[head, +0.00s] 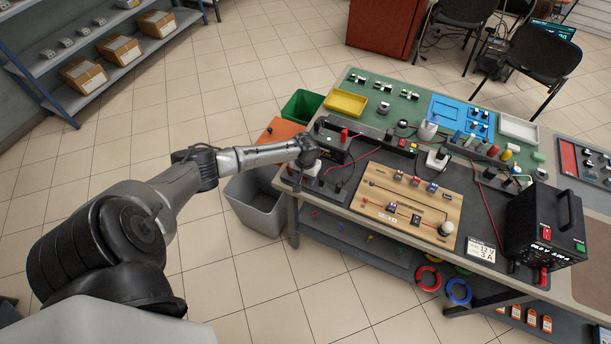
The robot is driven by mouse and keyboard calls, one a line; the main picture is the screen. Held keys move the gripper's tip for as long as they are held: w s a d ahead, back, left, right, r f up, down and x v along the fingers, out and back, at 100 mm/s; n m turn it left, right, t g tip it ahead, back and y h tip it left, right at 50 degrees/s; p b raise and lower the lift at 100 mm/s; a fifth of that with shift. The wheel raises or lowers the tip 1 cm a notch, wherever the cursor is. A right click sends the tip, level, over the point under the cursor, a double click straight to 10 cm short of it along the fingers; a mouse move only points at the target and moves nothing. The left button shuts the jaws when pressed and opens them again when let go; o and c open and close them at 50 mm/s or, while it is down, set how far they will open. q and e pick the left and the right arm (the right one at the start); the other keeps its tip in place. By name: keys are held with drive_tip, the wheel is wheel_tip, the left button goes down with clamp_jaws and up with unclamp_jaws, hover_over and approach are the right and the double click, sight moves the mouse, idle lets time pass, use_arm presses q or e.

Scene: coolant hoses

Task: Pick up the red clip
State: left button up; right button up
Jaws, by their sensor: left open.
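My left arm reaches in from the left, and its gripper (305,172) is over the left end of the workbench (335,205). The gripper is small in the picture and its fingers are hard to make out, but it is open. A small upright red piece (344,135) stands at a black block just right of and beyond the gripper, apart from it. It may be the red clip, but it is too small to be sure. A red lead (357,158) curves across the dark mat near it. My right gripper is not in view.
A wooden circuit board (405,205) lies mid-bench, with a black power supply (545,225) to its right. A yellow tray (345,103) and a blue tray (447,108) lie on the far side. A grey bin (258,205) stands below the bench's left end.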

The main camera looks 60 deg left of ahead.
use_arm(q)
drive_tip(key=shift+c, duration=0.3)
clamp_jaws()
idle(0.4)
drive_tip(key=shift+r, duration=0.45)
drive_tip(key=r, duration=0.2)
drive_tip(key=r+p, duration=0.1)
drive_tip(key=shift+s+d+r, duration=0.25)
drive_tip(key=shift+d+r, duration=0.05)
drive_tip(key=shift+r, duration=0.1)
drive_tip(key=s+d+r+p, duration=0.6)
drive_tip(key=d+r+p, duration=0.1)
drive_tip(key=d+r, duration=0.1)
drive_tip(key=shift+s+d+r+p, duration=0.3)
drive_tip(key=shift+s+r, duration=0.1)
drive_tip(key=shift+r, duration=0.25)
